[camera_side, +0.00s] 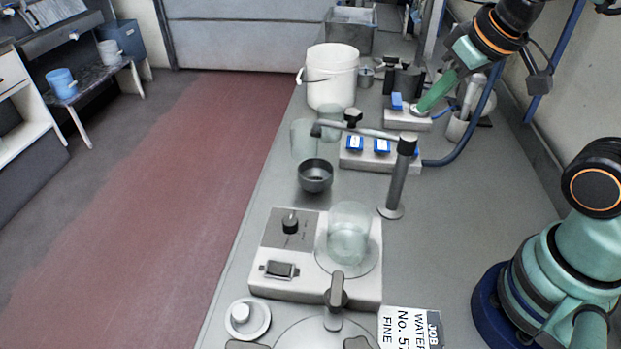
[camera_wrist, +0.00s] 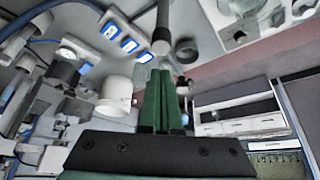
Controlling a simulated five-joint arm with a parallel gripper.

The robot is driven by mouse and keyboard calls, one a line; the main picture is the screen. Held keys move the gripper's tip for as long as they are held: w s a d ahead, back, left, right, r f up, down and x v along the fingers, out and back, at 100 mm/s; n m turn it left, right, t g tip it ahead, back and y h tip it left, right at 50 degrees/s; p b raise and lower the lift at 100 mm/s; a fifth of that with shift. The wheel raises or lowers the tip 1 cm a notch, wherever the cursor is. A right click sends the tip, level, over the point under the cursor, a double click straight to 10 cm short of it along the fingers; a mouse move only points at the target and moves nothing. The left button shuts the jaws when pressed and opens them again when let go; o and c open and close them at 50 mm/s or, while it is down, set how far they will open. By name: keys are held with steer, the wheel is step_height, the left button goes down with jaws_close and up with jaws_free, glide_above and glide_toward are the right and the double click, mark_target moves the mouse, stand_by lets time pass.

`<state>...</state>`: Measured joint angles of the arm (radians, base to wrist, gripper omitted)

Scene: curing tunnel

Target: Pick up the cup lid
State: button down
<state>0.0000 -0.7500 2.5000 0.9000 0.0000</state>
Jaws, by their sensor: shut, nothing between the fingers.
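My gripper (camera_side: 418,108) is at the far end of the bench, well away from the lid. Its green fingers point down and left, close to a small pale box with a blue switch (camera_side: 397,102). In the wrist view my gripper's fingers (camera_wrist: 161,73) are together with nothing between them.
The hotplate unit (camera_side: 275,282) carries a glass beaker (camera_side: 349,240). Behind it are a dark bowl (camera_side: 315,176), a clamp stand (camera_side: 396,185), a switch box (camera_side: 352,159) and a white bucket (camera_side: 330,75). A lettered sign (camera_side: 405,330) lies near the front. Bench right of the stand is clear.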

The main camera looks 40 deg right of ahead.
jaws_free()
steer(key=w+a+m+g+y, duration=0.15)
steer(key=w+a+m, duration=0.25)
steer(key=a, duration=0.5)
steer(key=m+g+h, duration=0.2)
steer(key=m+g, duration=0.2)
steer(key=m, duration=0.6)
glide_above(245, 313)
steer(key=shift+y, duration=0.25)
steer(key=f, duration=1.9)
steer(key=shift+w+f, duration=0.25)
steer(key=shift+s+f, duration=0.15)
steer(key=shift+f, duration=1.2)
steer(key=shift+s+f, duration=0.1)
steer(key=shift+f, duration=1.2)
